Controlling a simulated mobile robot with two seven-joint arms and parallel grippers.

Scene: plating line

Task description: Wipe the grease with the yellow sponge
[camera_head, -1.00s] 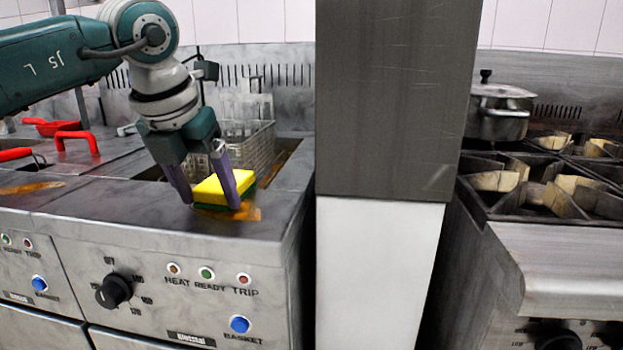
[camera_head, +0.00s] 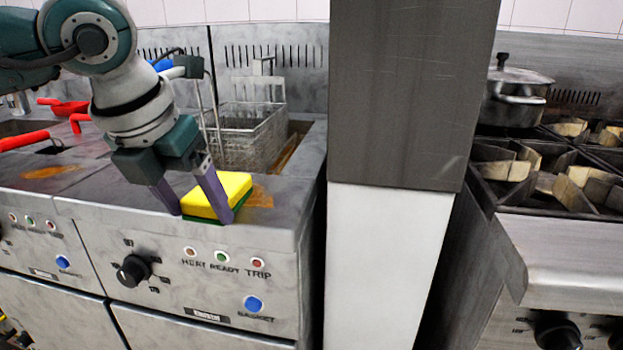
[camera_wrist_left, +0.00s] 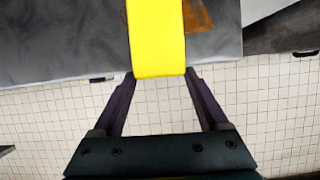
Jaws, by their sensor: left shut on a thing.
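The yellow sponge (camera_head: 217,194) with a green underside is at the front edge of the fryer top. My left gripper (camera_head: 204,211) is shut on it, one purple finger on each side. In the left wrist view the sponge (camera_wrist_left: 156,38) sticks out between the fingers (camera_wrist_left: 160,88). An orange-brown grease patch (camera_head: 260,197) shows on the steel just right of the sponge; in the left wrist view the grease (camera_wrist_left: 197,17) is beside it too. A second brownish smear (camera_head: 50,172) lies on the left fryer top. My right gripper is not in view.
A wire fryer basket (camera_head: 245,135) stands in the well behind the sponge. Red handles (camera_head: 25,140) lie at the left. A grey and white column (camera_head: 385,250) stands at the right, before a stove with a lidded pot (camera_head: 515,100).

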